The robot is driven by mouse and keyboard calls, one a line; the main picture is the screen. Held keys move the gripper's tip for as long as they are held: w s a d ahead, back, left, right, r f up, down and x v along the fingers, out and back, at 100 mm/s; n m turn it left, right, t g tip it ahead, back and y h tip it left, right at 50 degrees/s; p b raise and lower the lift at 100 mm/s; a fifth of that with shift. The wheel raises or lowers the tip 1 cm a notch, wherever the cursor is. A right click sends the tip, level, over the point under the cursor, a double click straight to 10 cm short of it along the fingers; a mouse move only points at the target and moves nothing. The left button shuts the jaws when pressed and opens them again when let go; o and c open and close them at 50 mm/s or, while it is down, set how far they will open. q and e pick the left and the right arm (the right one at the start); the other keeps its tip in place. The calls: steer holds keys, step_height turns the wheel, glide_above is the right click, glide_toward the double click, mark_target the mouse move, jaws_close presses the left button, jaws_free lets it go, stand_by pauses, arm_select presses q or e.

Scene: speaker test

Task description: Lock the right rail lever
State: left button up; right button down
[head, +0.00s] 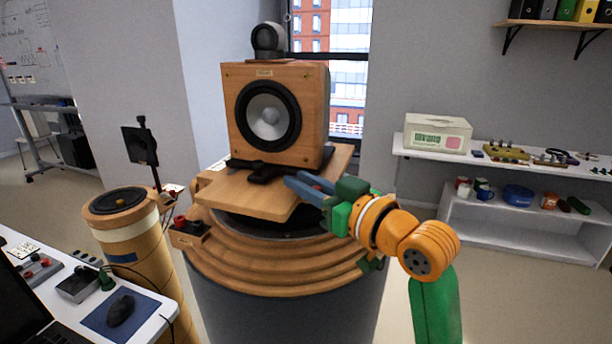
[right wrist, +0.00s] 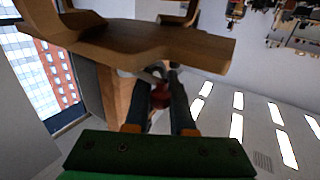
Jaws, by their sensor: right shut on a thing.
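A black clamp or rail part (head: 262,171) lies at the speaker's foot. My right gripper (head: 305,183) reaches in from the right with its blue fingers at the board's right side, by the speaker's lower right. In the right wrist view its fingers (right wrist: 161,80) are closed around a small red piece, the right rail lever (right wrist: 160,96). The fingers partly cover the lever, and its angle cannot be told. My left gripper is not in view.
A ringed wooden pedestal (head: 235,262) carries the board, with a small box with red knobs (head: 188,232) at its left edge. A shorter round stand (head: 122,222) and a desk with a mouse (head: 121,309) are at left. White shelves (head: 520,226) stand at right.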

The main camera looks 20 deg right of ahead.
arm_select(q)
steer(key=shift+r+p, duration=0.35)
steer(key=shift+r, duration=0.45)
arm_select(e)
steer(key=shift+w+m+t+h, duration=0.15)
steer(key=shift+m+t+h, duration=0.25)
steer(key=shift+m+h, duration=0.45)
steer(key=c, duration=0.8)
jaws_free()
steer(key=shift+c, duration=0.2)
steer(key=shift+o, duration=0.4)
steer(key=shift+w+a, duration=0.1)
steer(key=shift+w, duration=0.05)
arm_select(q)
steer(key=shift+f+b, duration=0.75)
arm_select(e)
steer(key=v, duration=0.7)
